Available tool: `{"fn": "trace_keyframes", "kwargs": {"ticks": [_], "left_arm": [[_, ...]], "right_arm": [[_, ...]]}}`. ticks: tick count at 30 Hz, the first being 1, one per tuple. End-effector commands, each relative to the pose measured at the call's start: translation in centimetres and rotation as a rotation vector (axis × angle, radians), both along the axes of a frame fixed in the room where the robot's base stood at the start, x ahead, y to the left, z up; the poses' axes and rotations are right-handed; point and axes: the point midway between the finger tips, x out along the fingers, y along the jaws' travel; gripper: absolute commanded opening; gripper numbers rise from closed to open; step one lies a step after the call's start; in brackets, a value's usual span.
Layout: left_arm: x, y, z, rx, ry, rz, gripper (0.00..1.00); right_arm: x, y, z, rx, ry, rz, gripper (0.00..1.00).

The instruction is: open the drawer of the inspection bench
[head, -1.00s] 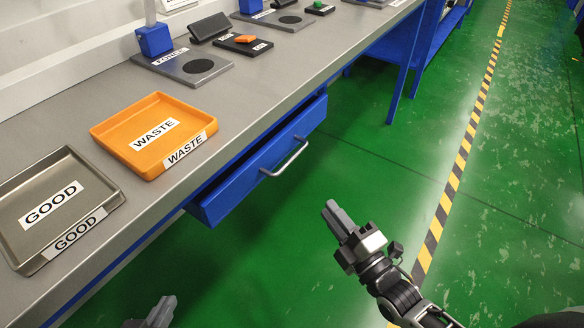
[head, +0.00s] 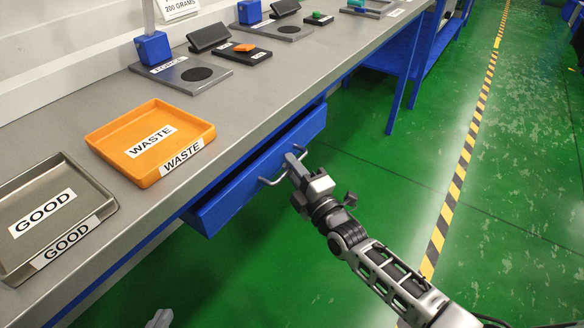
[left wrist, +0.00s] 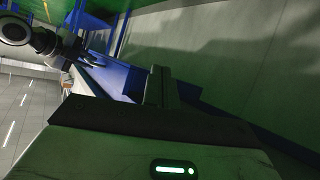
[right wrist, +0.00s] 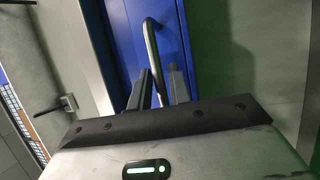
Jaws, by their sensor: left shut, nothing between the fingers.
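The blue drawer (head: 235,196) is under the grey inspection bench (head: 230,100), with a dark strip between its front and the bench top. How far out it stands is hard to tell. Its metal bar handle (head: 266,182) is partly hidden by my right gripper (head: 293,163). In the right wrist view the handle (right wrist: 152,45) runs down between the two fingers of my right gripper (right wrist: 160,88), which are apart; contact is not clear. My left gripper (head: 160,318) is at the bottom edge of the head view. Its fingers are together and empty in the left wrist view (left wrist: 160,86).
An orange WASTE tray (head: 112,134) and a metal GOOD tray (head: 93,192) stand on the bench near its front edge. Scales (head: 165,75) and small dark plates (head: 260,56) are further back. The green floor (head: 400,150) right of the drawer is clear.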

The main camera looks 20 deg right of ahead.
Motion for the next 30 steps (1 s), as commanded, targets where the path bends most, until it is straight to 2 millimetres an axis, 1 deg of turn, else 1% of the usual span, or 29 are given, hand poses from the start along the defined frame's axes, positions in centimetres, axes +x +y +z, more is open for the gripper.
{"fn": "trace_keyframes", "kwargs": {"ticks": [3, 10, 11, 12, 13, 20, 23, 26, 30], "left_arm": [[-0.1, 0.0, 0.1, -0.001, -0.002, -0.001, 0.00], [0.0, -0.1, 0.3, -0.002, -0.004, -0.001, 0.00], [0.0, -0.1, 0.3, -0.002, -0.004, -0.002, 0.00], [-0.1, -0.1, 0.2, -0.002, -0.004, -0.002, 0.00], [-0.1, -0.1, 0.2, -0.002, -0.004, -0.002, 0.00], [-0.1, -0.1, 0.2, 0.000, -0.001, -0.004, 0.00], [-0.2, -0.1, 0.3, 0.002, 0.005, -0.006, 0.00], [-0.2, -0.1, 0.6, 0.002, 0.013, -0.006, 0.00], [-0.1, 0.0, 1.6, 0.002, 0.020, -0.004, 0.00]], "right_arm": [[0.4, 0.1, 0.1, 0.000, 0.000, 0.000, 0.19], [0.4, 0.1, 0.1, 0.000, 0.000, 0.000, 0.19], [0.4, 0.1, 0.1, 0.000, 0.000, 0.000, 0.14], [0.4, 0.1, 0.1, 0.000, 0.000, 0.000, 0.03], [0.4, 0.1, 0.1, 0.000, 0.000, 0.000, 0.00], [0.3, 0.0, 0.1, 0.000, 0.000, 0.000, 0.00], [-0.3, -0.4, 0.2, -0.001, 0.002, 0.000, 0.00], [-1.2, -1.2, 0.3, -0.002, 0.004, -0.001, 0.00], [-3.4, -2.7, 0.4, -0.005, 0.006, 0.002, 0.00]]}}
